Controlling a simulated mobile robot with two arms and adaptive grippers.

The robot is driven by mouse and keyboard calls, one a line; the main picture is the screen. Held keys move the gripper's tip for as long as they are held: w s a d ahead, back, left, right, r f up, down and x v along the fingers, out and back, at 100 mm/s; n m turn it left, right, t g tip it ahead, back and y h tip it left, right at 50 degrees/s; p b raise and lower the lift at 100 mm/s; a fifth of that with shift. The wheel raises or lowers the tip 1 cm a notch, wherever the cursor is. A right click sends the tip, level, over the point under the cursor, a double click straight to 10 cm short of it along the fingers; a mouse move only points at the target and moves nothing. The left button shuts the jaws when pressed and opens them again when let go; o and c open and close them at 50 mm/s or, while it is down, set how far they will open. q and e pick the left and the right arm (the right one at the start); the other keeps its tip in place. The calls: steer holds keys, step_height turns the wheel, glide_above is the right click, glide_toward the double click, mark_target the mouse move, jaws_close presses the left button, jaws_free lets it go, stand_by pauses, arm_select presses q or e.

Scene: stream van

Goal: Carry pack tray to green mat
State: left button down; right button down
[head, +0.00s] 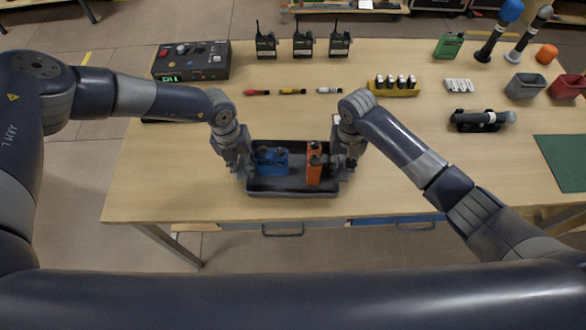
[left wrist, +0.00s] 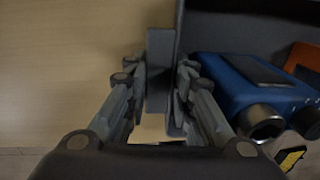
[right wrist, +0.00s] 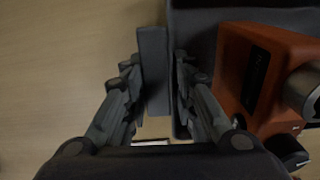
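The dark grey pack tray (head: 293,189) is at the front middle of the wooden table, with a blue device (head: 271,160) and an orange device (head: 314,168) in it. My left gripper (head: 238,172) is at its left end; in the left wrist view its fingers close on both sides of the grey end grip (left wrist: 160,65). My right gripper (head: 347,168) is at its right end; in the right wrist view its fingers flank the other grip (right wrist: 153,65) closely. The tray appears level; I cannot tell whether it touches the table. The green mat (head: 563,162) lies bare at the right edge.
A black flashlight-like item (head: 480,119) lies between tray and mat. Behind are a yellow battery holder (head: 394,91), several screwdriver-like tools (head: 292,91), radios (head: 303,44), a control box (head: 190,61), and grey (head: 524,87) and red bins (head: 566,87). The table's front strip right of the tray is clear.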

arm_select(q)
steer(key=shift+r, duration=0.2)
arm_select(e)
steer(key=shift+r, duration=0.15)
